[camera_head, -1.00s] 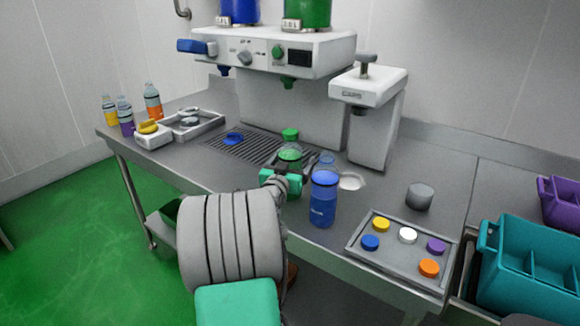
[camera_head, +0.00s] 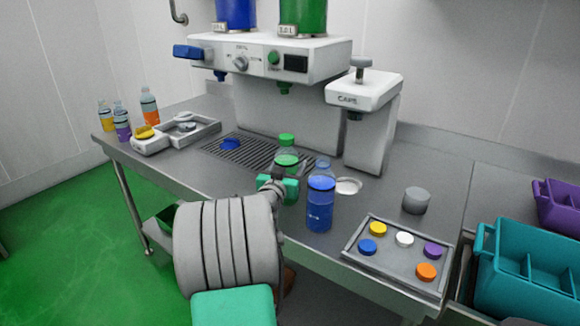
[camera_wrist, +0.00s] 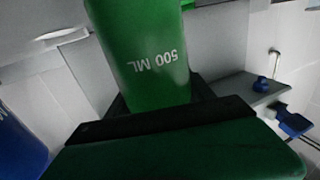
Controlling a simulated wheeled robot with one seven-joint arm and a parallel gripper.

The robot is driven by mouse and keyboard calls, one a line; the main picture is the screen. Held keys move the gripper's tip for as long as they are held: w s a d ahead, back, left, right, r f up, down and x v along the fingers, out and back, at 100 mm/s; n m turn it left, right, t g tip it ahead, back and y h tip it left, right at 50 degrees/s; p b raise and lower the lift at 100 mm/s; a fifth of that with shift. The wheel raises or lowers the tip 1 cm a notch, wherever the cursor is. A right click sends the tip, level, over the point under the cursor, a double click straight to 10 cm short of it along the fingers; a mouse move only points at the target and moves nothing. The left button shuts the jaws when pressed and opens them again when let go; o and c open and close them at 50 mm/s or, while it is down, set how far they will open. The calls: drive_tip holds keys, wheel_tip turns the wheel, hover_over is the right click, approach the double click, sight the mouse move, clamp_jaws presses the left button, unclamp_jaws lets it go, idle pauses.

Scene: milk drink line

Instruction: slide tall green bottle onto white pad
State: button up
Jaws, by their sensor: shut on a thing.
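The tall green bottle (camera_head: 286,160), clear with green liquid and a green cap, stands upright on the counter by the right end of the drip grate. My gripper (camera_head: 284,184) is at its near side and shut on it, hiding its lower part. In the wrist view the green bottle (camera_wrist: 148,62), marked "500 ML", rises between the dark fingers. The white pad (camera_head: 349,186) is a round disc flat on the counter, right of the bottle and apart from it. The blue bottle partly covers its left edge.
The blue bottle (camera_head: 320,205) stands close right of my gripper, in front of the pad. A grey cylinder (camera_head: 417,200) and a tray of coloured caps (camera_head: 352,252) lie further right. The drink machine (camera_head: 285,100) stands behind.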

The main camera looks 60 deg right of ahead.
clamp_jaws()
drive_tip(key=shift+s+d+b, duration=0.15)
drive_tip(key=shift+b, duration=0.75)
idle(0.4)
drive_tip(key=shift+b, duration=0.35)
drive_tip(key=o, duration=1.4)
unclamp_jaws()
